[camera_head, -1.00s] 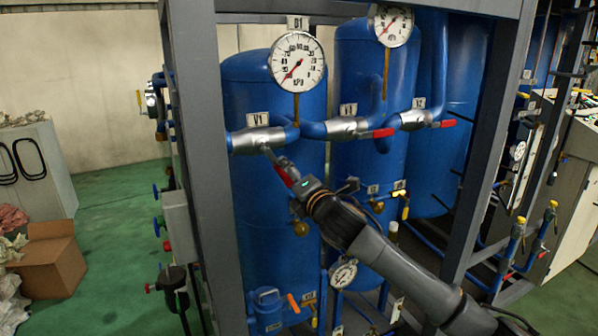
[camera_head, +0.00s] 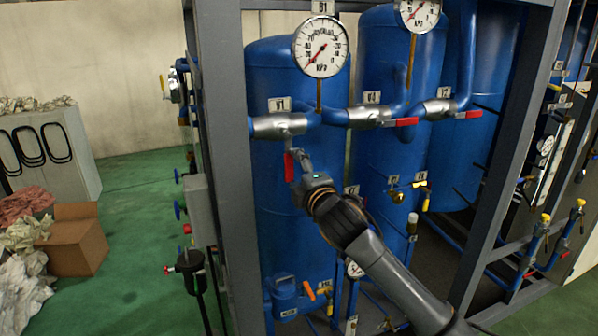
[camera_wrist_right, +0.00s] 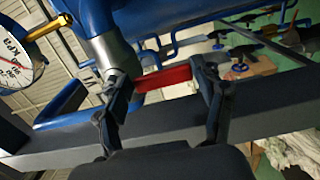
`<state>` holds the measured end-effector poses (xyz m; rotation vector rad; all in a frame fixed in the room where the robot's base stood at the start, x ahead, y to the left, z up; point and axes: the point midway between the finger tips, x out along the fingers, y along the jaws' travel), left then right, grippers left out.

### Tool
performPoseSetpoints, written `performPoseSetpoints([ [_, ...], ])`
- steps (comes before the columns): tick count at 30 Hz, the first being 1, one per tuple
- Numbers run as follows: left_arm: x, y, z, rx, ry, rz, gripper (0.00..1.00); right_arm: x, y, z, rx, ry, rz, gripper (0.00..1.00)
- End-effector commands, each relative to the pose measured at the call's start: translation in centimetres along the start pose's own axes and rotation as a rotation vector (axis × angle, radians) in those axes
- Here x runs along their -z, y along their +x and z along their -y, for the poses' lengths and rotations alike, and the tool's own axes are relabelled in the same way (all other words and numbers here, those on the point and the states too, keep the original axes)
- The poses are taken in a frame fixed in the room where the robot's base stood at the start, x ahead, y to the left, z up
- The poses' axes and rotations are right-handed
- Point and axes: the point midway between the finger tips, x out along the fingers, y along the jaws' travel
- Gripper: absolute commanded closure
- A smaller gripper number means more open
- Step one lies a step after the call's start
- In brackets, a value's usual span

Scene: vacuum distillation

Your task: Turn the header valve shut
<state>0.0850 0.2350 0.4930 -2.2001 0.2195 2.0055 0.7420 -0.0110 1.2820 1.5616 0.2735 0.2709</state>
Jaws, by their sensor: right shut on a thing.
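The header valve is the leftmost silver valve body (camera_head: 278,126), on the blue pipe under a tag that looks like V1. Its red handle (camera_head: 290,166) hangs almost straight down, crosswise to the pipe. My right gripper (camera_head: 297,168) is at the handle, reaching up from the lower right. In the right wrist view the red handle (camera_wrist_right: 165,77) lies between the two fingers of my right gripper (camera_wrist_right: 163,80), which is shut on it. The silver valve body (camera_wrist_right: 112,55) shows beside the left finger. My left gripper is not in view.
Two more silver valves (camera_head: 367,118) (camera_head: 437,107) with red handles along the pipe are to the right. A round gauge (camera_head: 320,46) is above. A grey frame post (camera_head: 228,170) stands close left of the valve. Blue tanks (camera_head: 300,220) are behind my arm.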

Motion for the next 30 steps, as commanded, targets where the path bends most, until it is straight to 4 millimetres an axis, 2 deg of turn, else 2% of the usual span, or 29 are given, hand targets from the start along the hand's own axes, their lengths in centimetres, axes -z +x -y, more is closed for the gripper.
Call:
performPoseSetpoints([
  [10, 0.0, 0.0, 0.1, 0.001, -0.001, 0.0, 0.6, 0.0, 0.0, -0.4, -0.007, 0.016, -0.002, 0.88],
  [11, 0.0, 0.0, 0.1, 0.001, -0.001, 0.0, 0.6, 0.0, 0.0, -0.4, -0.007, 0.016, -0.002, 0.27],
  [14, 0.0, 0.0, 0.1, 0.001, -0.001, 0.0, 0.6, 0.0, 0.0, -0.4, -0.006, 0.014, -0.002, 0.08],
  [25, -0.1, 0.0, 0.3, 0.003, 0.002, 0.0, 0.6, 0.1, -0.1, -0.1, -0.003, 0.008, -0.002, 0.08],
  [30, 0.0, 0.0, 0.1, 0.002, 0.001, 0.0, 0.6, 0.0, -1.3, 0.0, -0.002, 0.008, -0.001, 0.08],
])
